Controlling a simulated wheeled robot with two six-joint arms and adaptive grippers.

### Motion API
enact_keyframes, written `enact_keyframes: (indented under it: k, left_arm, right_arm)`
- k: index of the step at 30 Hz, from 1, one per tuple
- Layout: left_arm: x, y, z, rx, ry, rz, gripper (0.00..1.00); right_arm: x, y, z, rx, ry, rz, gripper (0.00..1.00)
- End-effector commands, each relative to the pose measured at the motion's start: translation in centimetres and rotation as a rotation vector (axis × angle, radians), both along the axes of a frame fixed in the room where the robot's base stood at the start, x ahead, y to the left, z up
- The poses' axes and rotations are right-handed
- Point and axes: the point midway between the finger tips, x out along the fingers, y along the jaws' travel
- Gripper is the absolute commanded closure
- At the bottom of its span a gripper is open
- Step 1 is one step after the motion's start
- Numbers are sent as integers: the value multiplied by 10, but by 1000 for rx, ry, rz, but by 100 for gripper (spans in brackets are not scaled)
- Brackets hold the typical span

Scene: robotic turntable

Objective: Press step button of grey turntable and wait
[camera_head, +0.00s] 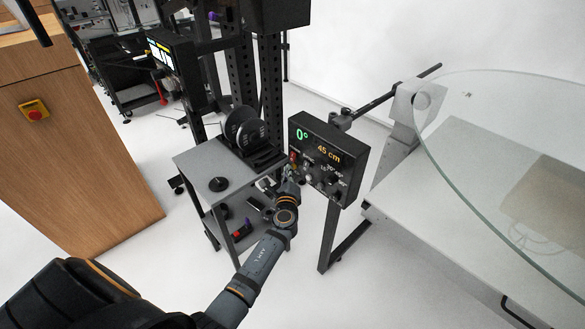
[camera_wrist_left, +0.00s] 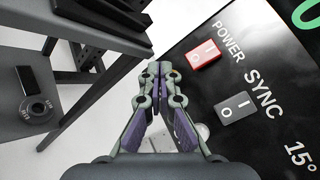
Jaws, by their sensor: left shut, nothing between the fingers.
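The black control box (camera_head: 340,135) stands on a dark post and shows a green "0°" and a yellow "45 cm", with small controls below. In the left wrist view its panel (camera_wrist_left: 268,62) carries a red POWER switch (camera_wrist_left: 203,54), a grey SYNC switch (camera_wrist_left: 236,107) and a "15°" label. I cannot make out which control is the step button. The turntable's large clear disc (camera_head: 480,100) is at the right. My left gripper (camera_head: 292,172) is at the panel's left edge; in the wrist view it (camera_wrist_left: 158,68) is shut and empty, left of the switches. Contact is unclear.
A grey shelf cart (camera_head: 195,160) with black weight plates (camera_head: 245,130) stands left of the control box, close to my left arm. A wooden cabinet (camera_head: 90,150) with a red emergency button (camera_head: 35,112) is at the left. White floor lies between.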

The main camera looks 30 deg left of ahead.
Motion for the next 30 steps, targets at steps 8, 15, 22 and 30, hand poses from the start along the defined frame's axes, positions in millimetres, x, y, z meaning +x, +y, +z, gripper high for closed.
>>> enact_keyframes:
  k: [8,15,22,30]
  left_arm:
    - [4,-1,0,0,-1,-1,100]
    - [3,-1,0,0,-1,-1,100]
    - [-2,1,0,0,2,0,100]
    - [-12,4,0,0,0,0,100]
  right_arm:
    - [0,0,-2,0,0,0,100]
    - [0,0,-1,0,0,0,100]
    - [0,0,0,0,0,0,100]
    - [0,0,2,0,0,0,100]
